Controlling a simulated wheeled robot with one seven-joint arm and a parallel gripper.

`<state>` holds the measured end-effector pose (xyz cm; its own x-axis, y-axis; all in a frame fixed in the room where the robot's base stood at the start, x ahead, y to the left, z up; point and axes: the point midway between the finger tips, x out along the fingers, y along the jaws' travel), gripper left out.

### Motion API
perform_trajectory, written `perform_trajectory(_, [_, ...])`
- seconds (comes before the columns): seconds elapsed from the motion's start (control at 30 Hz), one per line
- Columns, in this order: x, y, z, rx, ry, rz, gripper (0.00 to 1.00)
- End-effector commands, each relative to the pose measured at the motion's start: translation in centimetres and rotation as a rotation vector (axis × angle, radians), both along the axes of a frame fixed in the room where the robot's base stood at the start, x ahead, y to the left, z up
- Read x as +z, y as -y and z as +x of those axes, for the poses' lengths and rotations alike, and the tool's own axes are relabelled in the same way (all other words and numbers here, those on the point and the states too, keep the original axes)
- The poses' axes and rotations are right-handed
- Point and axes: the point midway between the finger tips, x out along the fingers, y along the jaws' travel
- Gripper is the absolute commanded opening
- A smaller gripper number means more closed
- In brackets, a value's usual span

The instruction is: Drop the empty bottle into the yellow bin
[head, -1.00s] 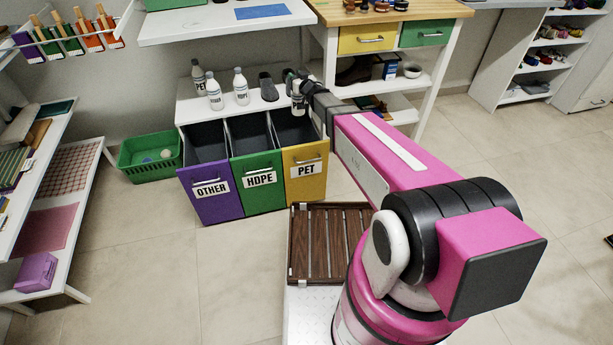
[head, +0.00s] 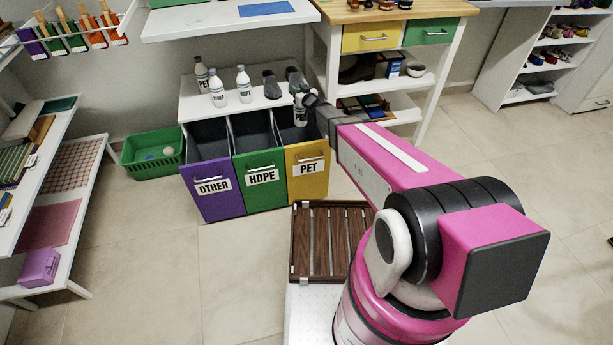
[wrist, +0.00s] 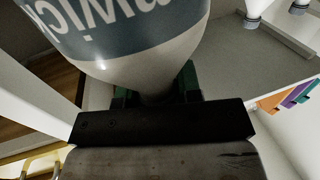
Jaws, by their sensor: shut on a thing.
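My gripper (head: 307,99) is shut on a white bottle (head: 299,116) with a dark label. The bottle hangs in the mouth of the yellow bin (head: 308,183), marked PET. Its lower end is partly hidden, so I cannot tell how deep it reaches. In the wrist view the bottle (wrist: 165,62) is close up, its narrow end between the green fingers (wrist: 155,95). The label lettering shows upside down and cut off. I cannot see whether the bottle is empty.
The green bin (head: 259,190), marked HDPE, and the purple bin (head: 212,200), marked OTHER, stand open to the left. Several bottles, one at the front (head: 243,84), and grey slippers (head: 271,85) are on the white top (head: 200,112). A green basket (head: 152,165) is on the floor.

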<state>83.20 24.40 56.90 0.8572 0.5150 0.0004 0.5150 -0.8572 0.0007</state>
Motion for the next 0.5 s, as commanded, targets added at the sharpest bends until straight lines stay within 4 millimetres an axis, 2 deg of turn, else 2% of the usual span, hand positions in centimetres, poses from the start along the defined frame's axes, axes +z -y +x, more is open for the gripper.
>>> perform_trajectory(0.13, [0.03, 0.01, -0.01, 0.0, 0.0, 0.0, 0.0])
perform_trajectory(0.17, [0.03, 0.01, -0.01, 0.0, 0.0, 0.0, 0.35])
perform_trajectory(0.23, [0.03, 0.01, -0.01, 0.0, 0.0, 0.0, 0.58])
perform_trajectory(0.27, [0.03, 0.01, -0.01, 0.0, 0.0, 0.0, 0.62])
perform_trajectory(0.5, [0.02, 0.02, -0.01, 0.0, -0.001, 0.001, 0.62])
